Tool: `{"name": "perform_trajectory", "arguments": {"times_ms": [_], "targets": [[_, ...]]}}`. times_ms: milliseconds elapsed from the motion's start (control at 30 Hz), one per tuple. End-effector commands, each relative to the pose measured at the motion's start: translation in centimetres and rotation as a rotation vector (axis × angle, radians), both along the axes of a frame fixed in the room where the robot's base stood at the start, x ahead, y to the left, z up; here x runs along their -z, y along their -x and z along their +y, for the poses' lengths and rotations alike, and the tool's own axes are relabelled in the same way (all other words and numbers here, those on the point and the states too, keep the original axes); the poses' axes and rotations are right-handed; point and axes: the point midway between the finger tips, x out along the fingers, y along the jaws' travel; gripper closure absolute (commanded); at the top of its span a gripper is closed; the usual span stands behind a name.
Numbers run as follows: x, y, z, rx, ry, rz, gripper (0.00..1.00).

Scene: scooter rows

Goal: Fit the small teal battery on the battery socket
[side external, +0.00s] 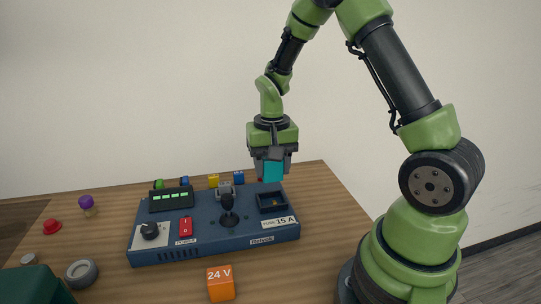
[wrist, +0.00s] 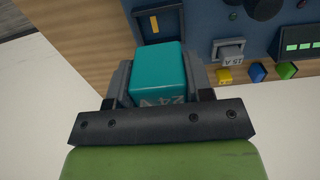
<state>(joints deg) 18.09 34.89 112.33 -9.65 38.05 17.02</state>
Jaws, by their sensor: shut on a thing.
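The teal battery (side external: 272,171), a small block, is held between the fingers of my gripper (side external: 273,163) above the right part of the blue control panel (side external: 205,246). It also shows in the wrist view (wrist: 160,68), with partly hidden "24 V" lettering. My gripper (wrist: 160,82) is shut on its sides in that view. The battery socket (side external: 271,199) is a dark square recess at the panel's right, below the battery. In the wrist view the socket (wrist: 158,24) shows a yellow strip inside and lies just beyond the battery; the battery hides part of it.
The panel carries a joystick (side external: 228,212), a red switch (side external: 185,227), a knob (side external: 150,231) and a green display (side external: 171,198). Small coloured blocks stand behind it. An orange 24 V block (side external: 221,283) is in front. A grey roller (side external: 81,273) lies at left. The table's right side is clear.

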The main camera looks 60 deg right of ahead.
Motion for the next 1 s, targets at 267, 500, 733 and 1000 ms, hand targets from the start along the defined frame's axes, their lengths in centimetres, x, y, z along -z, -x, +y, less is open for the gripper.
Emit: {"name": "perform_trajectory", "arguments": {"times_ms": [267,500,733,1000], "targets": [[2.5,0.0,0.0,0.0,-0.001,0.002,0.88],[4.4,0.0,0.0,0.0,0.0,0.001,0.88],[5.0,0.0,0.0,0.001,0.001,-0.001,0.88],[5.0,0.0,0.0,0.0,0.001,-0.001,0.88]]}}
